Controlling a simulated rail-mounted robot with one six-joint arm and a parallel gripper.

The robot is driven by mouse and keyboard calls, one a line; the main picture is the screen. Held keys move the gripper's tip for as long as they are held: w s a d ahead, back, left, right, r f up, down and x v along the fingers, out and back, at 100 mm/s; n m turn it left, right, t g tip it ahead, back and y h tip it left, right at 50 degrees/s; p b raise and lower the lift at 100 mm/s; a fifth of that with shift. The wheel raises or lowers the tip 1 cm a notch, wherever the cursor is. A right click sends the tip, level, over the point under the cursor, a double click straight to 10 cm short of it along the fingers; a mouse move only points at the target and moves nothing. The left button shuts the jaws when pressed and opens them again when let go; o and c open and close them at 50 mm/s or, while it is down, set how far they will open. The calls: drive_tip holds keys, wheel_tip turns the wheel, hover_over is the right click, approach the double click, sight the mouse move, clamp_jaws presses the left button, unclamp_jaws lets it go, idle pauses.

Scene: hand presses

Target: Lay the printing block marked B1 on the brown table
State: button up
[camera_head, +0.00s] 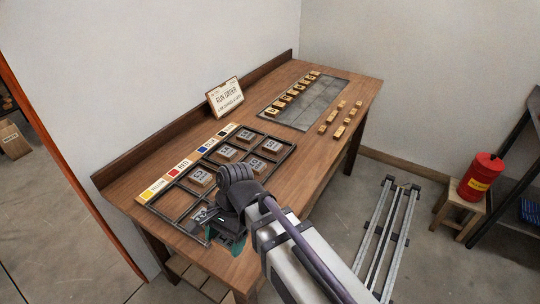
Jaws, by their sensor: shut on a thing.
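A brown table (312,101) fills the middle of the view and carries a dark divided frame (153,211). Grey-topped printing blocks sit in several of its compartments, including one at the left (200,176), one in the middle (227,153) and one at the far right (272,146). Their marks are too small to read surely, so I cannot tell which is B1. My gripper (213,216) is over the near end of the frame, shut on a printing block (202,213). My arm hides part of this block, and I cannot tell whether it is clear of the frame.
Colour labels (180,167) line the frame's back edge, with a run order sign (226,97) behind. A grey tray (318,109) with small wooden pieces lies at the far end, more pieces beside it. Bare table lies between frame and tray.

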sight(227, 269)
wheel_tip(227, 269, down, 10)
drive_tip(key=b, duration=1)
drive_tip(key=shift+s+a+f, duration=0.1)
drive_tip(key=shift+f, duration=0.15)
drive_tip(key=shift+r, duration=0.3)
drive_tip(key=shift+f, duration=0.25)
drive_tip(key=o, duration=1)
drive_tip(key=shift+r, duration=0.1)
drive_tip(key=p+v, duration=1.1)
drive_tip(key=v, duration=0.1)
drive_tip(key=shift+r, duration=0.2)
drive_tip(key=shift+s, duration=0.1)
